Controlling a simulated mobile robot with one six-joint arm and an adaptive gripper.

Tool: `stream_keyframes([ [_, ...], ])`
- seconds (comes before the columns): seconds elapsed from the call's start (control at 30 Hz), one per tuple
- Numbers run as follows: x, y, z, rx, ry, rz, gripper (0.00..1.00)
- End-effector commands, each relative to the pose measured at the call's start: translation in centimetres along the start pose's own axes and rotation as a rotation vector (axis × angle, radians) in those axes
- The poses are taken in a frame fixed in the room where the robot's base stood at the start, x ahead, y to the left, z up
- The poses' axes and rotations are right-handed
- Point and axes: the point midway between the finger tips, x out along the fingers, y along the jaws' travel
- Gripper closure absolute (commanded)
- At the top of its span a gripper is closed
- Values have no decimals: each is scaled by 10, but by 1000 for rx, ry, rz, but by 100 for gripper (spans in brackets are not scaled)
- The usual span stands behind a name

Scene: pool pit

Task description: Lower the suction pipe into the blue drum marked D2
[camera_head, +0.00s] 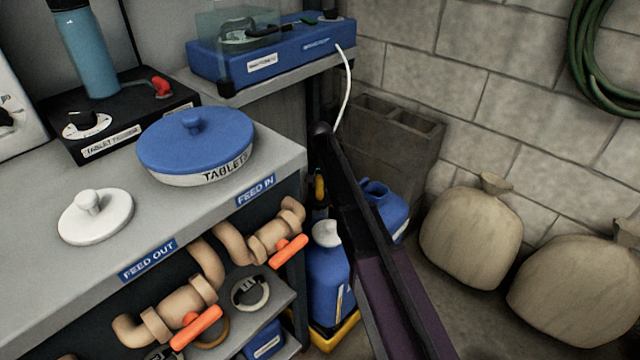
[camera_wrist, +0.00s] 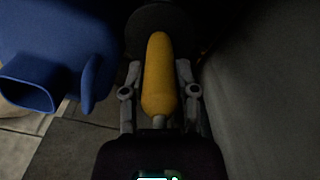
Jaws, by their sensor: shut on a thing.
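My gripper (camera_wrist: 159,75) is shut on a yellow, rounded grip (camera_wrist: 159,88), which I take to be part of the suction pipe. In the head view a small yellow piece (camera_head: 319,188) shows at the left edge of my arm, which hides most of the gripper. A blue drum with a white cap (camera_head: 328,272) stands in a yellow tray. A second blue drum (camera_head: 384,205) is partly hidden behind my arm. In the wrist view a blue drum (camera_wrist: 70,45) with a square-mouthed spout is left of the grip, apart from it. I cannot read D2 on either drum.
A blue pump unit (camera_head: 270,55) on a shelf has a white hose (camera_head: 347,85) running down behind my arm. A bench (camera_head: 100,270) with pipes and orange valve handles (camera_head: 290,251) is at left. Concrete blocks (camera_head: 385,130) and tan sacks (camera_head: 470,240) stand along the wall.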

Motion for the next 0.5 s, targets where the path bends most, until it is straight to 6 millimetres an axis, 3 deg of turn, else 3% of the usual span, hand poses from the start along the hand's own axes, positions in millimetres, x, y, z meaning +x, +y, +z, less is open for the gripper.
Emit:
stream_keyframes([
  [0.5,-40,0,0,0,0,0,100],
])
